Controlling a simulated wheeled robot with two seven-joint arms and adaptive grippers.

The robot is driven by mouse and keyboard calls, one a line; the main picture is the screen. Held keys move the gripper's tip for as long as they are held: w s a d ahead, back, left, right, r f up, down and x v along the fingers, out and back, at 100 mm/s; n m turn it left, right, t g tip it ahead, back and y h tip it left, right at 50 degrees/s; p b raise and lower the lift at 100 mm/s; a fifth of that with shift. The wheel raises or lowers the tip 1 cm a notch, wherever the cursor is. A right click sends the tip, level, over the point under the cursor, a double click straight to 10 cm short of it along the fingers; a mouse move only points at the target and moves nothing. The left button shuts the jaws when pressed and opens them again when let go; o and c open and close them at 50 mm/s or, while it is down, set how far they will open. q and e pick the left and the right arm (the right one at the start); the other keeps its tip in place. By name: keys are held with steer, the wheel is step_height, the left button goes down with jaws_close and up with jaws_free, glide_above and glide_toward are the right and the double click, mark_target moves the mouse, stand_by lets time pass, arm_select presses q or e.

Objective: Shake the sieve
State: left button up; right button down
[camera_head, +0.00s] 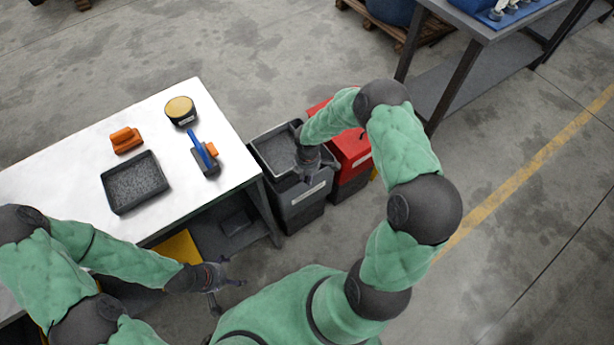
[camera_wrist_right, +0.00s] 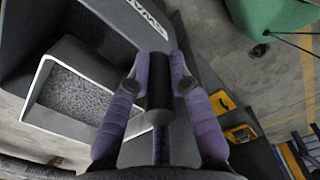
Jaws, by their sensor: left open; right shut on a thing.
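A square sieve with a grey rim (camera_head: 262,139) sits at the mouth of the dark grey bin (camera_head: 304,207); I cannot tell whether it rests on the bin or is held just above it. Grey granules lie inside the sieve (camera_wrist_right: 37,112) in the right wrist view. My right gripper (camera_head: 304,165) is at the right side of the sieve. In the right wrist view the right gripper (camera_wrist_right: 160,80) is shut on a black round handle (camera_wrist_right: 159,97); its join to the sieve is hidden. My left gripper (camera_head: 224,287) is open and empty, low in front of the table.
The white table (camera_head: 80,150) holds a black tray of grey granules (camera_head: 120,207), an orange object (camera_head: 125,140), a yellow-topped round container (camera_head: 181,112) and a blue-handled tool (camera_head: 201,150). A red bin (camera_head: 357,147) stands right beside the grey bin. A workbench (camera_head: 485,30) is at upper right.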

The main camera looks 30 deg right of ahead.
steer(key=d+p, duration=0.1)
steer(key=d, duration=0.5)
steer(key=shift+w, duration=0.3)
steer(key=shift+d, duration=0.15)
steer(key=c, duration=1.1)
jaws_free()
steer(key=shift+d, duration=0.1)
step_height(320, 180, up, 12)
